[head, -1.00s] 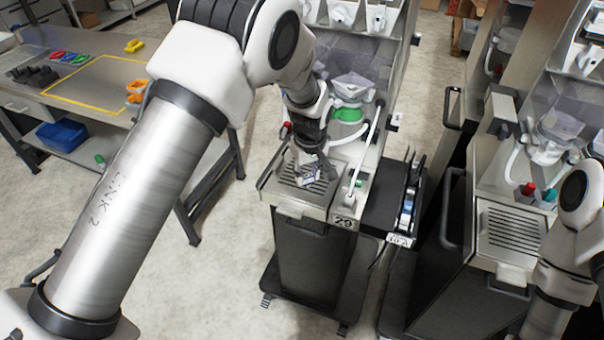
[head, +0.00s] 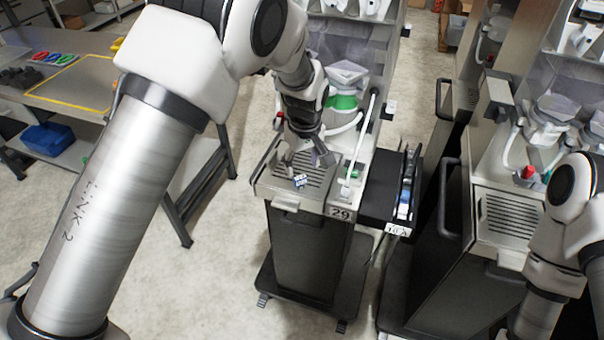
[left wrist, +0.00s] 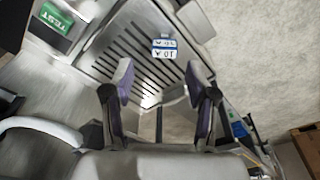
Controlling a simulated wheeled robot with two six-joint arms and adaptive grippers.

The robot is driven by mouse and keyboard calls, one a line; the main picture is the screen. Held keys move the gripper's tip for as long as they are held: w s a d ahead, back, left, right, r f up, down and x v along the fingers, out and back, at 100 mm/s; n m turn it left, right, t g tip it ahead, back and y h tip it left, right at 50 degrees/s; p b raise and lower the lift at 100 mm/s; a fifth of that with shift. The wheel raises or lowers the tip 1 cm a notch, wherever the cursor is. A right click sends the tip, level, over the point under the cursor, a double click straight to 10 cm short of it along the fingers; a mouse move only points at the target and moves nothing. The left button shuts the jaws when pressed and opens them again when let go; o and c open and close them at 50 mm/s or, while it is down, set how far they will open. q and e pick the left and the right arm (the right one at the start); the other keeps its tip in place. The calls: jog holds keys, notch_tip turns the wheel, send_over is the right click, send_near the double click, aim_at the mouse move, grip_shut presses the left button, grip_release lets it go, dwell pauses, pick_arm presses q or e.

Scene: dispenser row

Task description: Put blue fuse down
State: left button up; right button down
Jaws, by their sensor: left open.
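The blue fuse (head: 301,181), a small white and blue piece, lies on the slotted drip tray (head: 318,171) of the dispenser marked 29. In the left wrist view the fuse (left wrist: 163,49) rests on the slotted grate (left wrist: 128,48), with "10 A" on its label. My left gripper (head: 305,160) is over the tray, open and empty. In the left wrist view its two fingers (left wrist: 160,88) stand wide apart, and the fuse lies beyond them, touching neither. My right arm shows at the right edge of the head view; its gripper is out of view.
A black side holder (head: 404,195) with blue and white pieces is on the dispenser's right. A green TEST label (left wrist: 54,18) shows in the left wrist view. A second dispenser (head: 505,215) stands farther right. A workbench (head: 75,95) is at the left.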

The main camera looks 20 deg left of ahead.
pick_arm(q)
notch_tip(320, 180, up, 8)
jog(key=s, duration=0.1)
jog(key=shift+d+f+b, duration=0.2)
jog(key=shift+d+b, duration=0.05)
jog(key=shift+b, duration=0.2)
